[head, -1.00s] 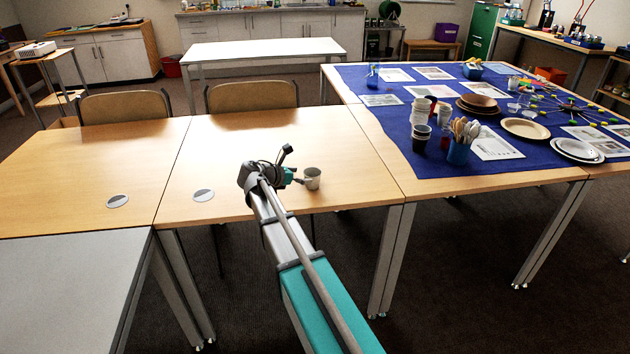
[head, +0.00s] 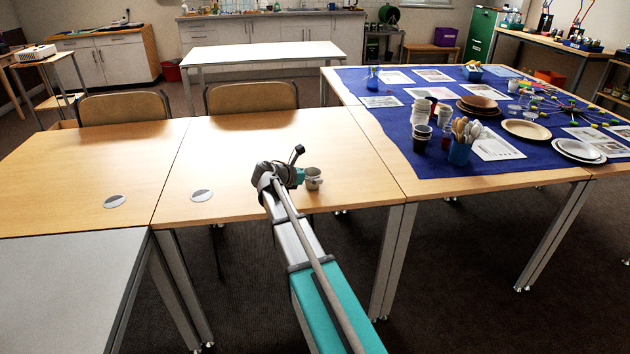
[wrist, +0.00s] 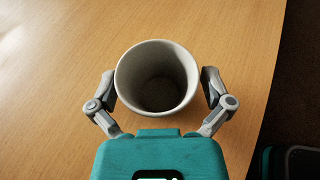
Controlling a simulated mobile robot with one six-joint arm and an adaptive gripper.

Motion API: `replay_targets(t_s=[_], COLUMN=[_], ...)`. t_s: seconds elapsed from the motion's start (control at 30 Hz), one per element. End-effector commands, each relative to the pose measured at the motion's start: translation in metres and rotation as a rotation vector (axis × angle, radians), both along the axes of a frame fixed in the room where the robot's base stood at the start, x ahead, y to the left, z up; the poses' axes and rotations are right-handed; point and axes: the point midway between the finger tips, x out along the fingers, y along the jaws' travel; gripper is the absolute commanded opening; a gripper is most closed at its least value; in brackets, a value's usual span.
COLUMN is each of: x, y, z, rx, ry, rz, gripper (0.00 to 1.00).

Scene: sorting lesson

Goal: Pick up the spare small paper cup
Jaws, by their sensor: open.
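The small paper cup (head: 313,179) is pale and stands upright on the wooden table (head: 350,150), near its front edge. In the wrist view the cup (wrist: 157,77) is seen from above and its inside is empty. My gripper (wrist: 160,88) is open, with one finger on each side of the cup. A narrow gap seems to show at the right finger; I cannot tell whether the left finger touches. In the head view my gripper (head: 303,181) is at the cup's left and partly hidden by my own wrist.
The table around the cup is clear. The table's front edge is close, at the right in the wrist view. Two chairs stand behind the tables.

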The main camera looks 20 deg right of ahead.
Motion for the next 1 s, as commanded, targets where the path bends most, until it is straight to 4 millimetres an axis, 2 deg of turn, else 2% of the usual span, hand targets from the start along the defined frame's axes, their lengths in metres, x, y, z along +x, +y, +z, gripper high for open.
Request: replay_targets(t_s=[0.17,0.3,0.4,1.0], x=[0.0,0.0,0.0,0.0], y=[0.0002,0.0002,0.0002,0.0001], z=[0.0,0.0,0.0,0.0049], rx=[0.0,0.0,0.0,0.0], ry=[0.0,0.0,0.0,0.0], rz=[0.0,0.0,0.0,0.0], gripper=[1.0,0.76,0.65,0.64])
